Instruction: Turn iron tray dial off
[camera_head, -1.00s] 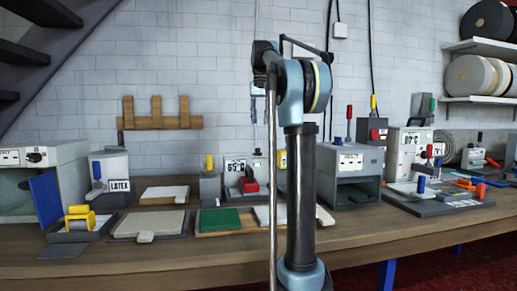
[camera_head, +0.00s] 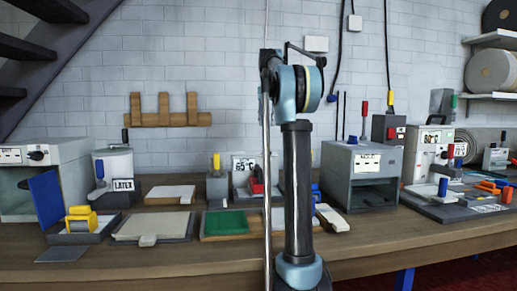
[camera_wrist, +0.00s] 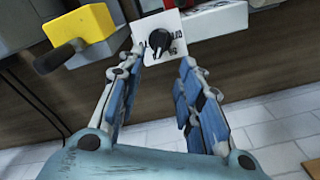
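In the wrist view a black dial knob (camera_wrist: 158,40) sits on a white plate (camera_wrist: 177,52) with dark lettering around it, partly covered by the knob. My gripper (camera_wrist: 160,66) is open, with its blue-padded fingers spread on either side below the dial. Nothing shows between the fingers. The left fingertip overlaps the plate's edge in the picture; I cannot tell whether it touches. I cannot read the dial's setting. In the head view my arm stands in front of the bench, and the gripper cannot be made out there.
A yellow block (camera_wrist: 82,32) with a black handle is left of the dial. In the head view the wooden bench (camera_head: 150,262) carries a LATEX pot (camera_head: 113,165), a 65°C unit (camera_head: 241,178) partly behind my arm, and a grey oven-like box (camera_head: 338,165). The bench's front strip is mostly clear.

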